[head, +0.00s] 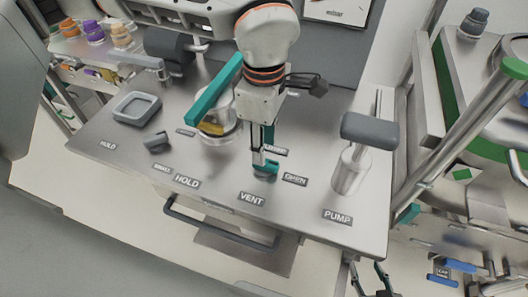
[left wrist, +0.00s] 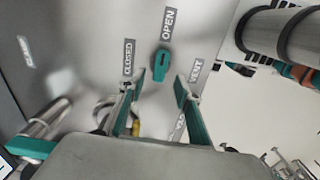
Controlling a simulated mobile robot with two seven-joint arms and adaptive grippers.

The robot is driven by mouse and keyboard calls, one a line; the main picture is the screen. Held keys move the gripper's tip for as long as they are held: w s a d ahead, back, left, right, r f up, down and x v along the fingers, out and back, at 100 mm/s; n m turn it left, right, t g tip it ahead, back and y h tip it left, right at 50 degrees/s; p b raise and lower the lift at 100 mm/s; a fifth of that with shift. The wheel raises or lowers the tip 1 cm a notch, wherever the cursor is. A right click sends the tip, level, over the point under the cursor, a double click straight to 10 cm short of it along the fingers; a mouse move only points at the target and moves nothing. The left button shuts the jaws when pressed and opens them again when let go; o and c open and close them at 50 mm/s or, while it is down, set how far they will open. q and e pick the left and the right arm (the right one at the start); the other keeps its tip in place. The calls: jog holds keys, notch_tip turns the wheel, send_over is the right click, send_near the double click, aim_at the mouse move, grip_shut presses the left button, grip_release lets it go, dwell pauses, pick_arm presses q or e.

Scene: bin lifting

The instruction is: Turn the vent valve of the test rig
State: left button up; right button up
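The teal vent valve knob (head: 264,170) stands on the grey bench top. In the left wrist view the knob (left wrist: 161,62) is longer along the line toward the OPEN label (left wrist: 168,23); the CLOSED label (left wrist: 128,57) is left and the VENT label (left wrist: 196,70) right. My left gripper (head: 262,153) points down over the knob in the head view. Its two fingers (left wrist: 158,92) are apart with nothing between them, and the knob shows beyond their tips, apparently untouched. My right gripper (head: 370,275) seems to be low at the bottom edge, fingers apart and empty.
A metal pump cylinder with a grey handle (head: 369,130) stands right of the valve. A grey tray (head: 137,108) lies farther left. A dark rail (head: 215,232) runs along the front.

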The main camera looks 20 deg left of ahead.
pick_arm(q)
notch_tip(320, 180, up, 8)
jog(key=shift+f, duration=0.1)
dwell(0.5)
